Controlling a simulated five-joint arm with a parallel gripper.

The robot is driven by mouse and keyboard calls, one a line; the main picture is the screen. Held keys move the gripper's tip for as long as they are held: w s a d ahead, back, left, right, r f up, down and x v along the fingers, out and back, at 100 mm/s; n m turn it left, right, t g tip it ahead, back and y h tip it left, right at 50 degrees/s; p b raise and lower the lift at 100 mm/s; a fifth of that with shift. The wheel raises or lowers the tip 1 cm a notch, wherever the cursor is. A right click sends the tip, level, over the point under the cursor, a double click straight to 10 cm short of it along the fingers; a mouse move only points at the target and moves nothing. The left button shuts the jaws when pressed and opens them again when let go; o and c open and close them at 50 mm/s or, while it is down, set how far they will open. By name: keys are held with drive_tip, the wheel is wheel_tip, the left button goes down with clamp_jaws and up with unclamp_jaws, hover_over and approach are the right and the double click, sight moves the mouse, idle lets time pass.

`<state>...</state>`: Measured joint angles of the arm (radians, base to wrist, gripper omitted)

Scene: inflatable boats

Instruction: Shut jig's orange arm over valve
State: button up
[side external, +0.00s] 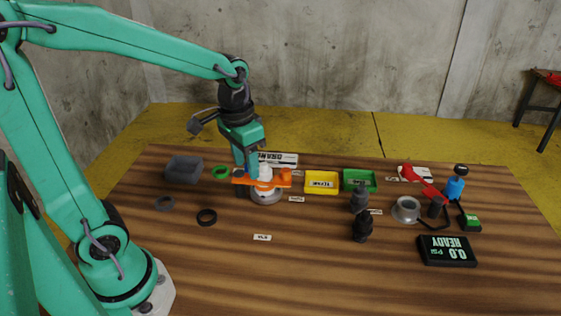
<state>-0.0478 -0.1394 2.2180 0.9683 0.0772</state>
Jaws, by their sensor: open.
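The jig (266,197) is a round grey base standing on the wooden table left of the middle. Its orange arm (277,181) lies roughly level across the top of the base. A pale valve (265,171) shows at the middle, at the orange arm. My gripper (251,180) points down at the left part of the orange arm and hides some of it. It is open. At this size I cannot tell whether the fingers touch the arm or whether the arm is fully down.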

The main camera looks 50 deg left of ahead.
drive_tip(key=s+d+r+t, duration=0.1)
drive_tip(key=s+r+t, duration=0.3)
drive_tip(key=s, duration=0.4)
drive_tip(key=shift+s+d+r+t, duration=0.25)
drive_tip(key=shift+s+r+t, duration=0.05)
drive_tip(key=shift+r, duration=0.6)
idle(0.5)
idle(0.8)
